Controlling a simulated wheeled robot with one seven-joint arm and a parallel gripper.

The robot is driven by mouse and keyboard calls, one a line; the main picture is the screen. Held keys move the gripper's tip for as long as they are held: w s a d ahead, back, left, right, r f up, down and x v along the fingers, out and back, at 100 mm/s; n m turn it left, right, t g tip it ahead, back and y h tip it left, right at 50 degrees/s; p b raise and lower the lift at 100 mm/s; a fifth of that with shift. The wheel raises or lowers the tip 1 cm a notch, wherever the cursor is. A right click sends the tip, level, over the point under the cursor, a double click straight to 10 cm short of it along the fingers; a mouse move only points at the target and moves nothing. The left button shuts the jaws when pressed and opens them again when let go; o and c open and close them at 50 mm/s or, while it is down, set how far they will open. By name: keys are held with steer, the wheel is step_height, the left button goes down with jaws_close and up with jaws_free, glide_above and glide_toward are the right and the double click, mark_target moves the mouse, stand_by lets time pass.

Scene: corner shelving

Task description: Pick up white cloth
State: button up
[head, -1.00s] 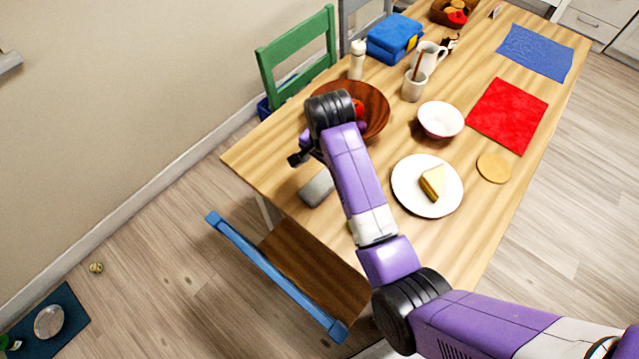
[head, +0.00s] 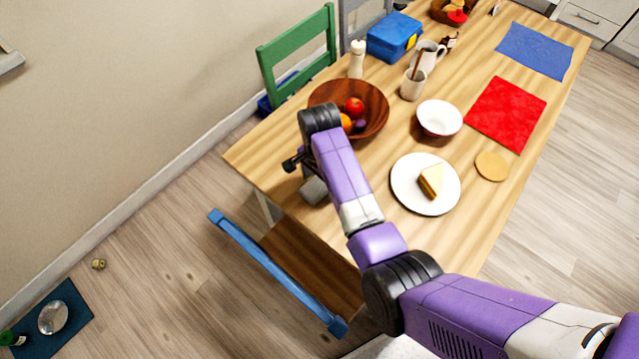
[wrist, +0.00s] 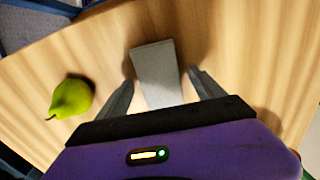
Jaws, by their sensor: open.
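The white cloth looks like a pale grey folded block. In the wrist view the cloth (wrist: 157,65) lies on the wooden table between the two open fingers of my gripper (wrist: 160,82), with a gap on either side. In the head view the cloth (head: 313,192) is near the table's near left edge, partly hidden by my arm. My gripper (head: 296,163) is open and points down above it. I cannot tell the exact height of the fingertips over the table.
A green pear (wrist: 71,97) lies left of the cloth in the wrist view. A brown fruit bowl (head: 375,105) stands just behind my wrist. A blue-backed chair (head: 275,270) stands at the near edge.

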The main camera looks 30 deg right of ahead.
steer(key=c, duration=1.5)
steer(key=shift+o, duration=0.2)
step_height(320, 180, up, 11)
step_height(320, 180, up, 9)
steer(key=p, duration=0.6)
glide_above(319, 183)
